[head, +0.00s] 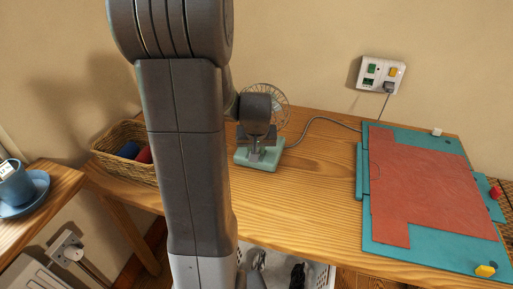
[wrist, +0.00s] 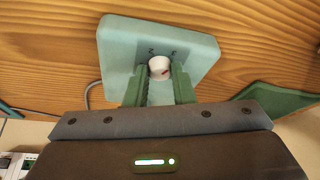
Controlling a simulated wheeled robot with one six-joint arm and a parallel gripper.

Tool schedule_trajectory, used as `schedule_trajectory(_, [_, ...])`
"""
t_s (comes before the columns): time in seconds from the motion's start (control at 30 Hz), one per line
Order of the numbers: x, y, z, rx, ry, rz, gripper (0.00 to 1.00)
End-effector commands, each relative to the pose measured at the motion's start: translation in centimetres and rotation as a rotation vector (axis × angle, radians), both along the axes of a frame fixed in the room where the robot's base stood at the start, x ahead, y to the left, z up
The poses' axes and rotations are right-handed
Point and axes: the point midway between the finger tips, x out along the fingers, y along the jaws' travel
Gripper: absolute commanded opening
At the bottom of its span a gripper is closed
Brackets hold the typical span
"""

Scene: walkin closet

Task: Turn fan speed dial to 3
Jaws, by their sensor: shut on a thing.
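The fan (head: 266,105) stands on the wooden table, with a wire cage and a pale green base (head: 256,160). My gripper (head: 257,146) is in front of the fan, over the base, and hides part of it. In the wrist view the fan base (wrist: 118,40) fills the upper middle. The fingers are shut on the dial, one on each side.
A wicker basket (head: 125,165) with blue and red rolls stands left of my arm. A teal board (head: 380,232) with red cloth (head: 425,185) lies at the right. The fan's cord (head: 322,119) runs to a wall socket (head: 380,75). Bare table lies between fan and board.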

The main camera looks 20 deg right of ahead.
Motion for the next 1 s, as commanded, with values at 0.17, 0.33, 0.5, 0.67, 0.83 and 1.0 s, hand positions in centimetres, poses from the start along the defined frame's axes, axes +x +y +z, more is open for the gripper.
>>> schedule_trajectory(0.17, [0.05,0.12,-0.04,0.000,-0.001,-0.064,0.00])
schedule_trajectory(0.33, [0.06,0.11,0.02,0.000,-0.002,-0.085,0.00])
schedule_trajectory(0.5, [0.06,0.09,0.03,0.000,-0.002,-0.086,0.00])
schedule_trajectory(0.67, [0.06,0.09,0.03,0.000,-0.002,-0.085,0.36])
schedule_trajectory(0.83, [0.06,0.10,0.02,0.000,-0.001,-0.085,0.44])
schedule_trajectory(1.0, [0.04,0.10,0.10,0.000,-0.001,-0.084,0.44])
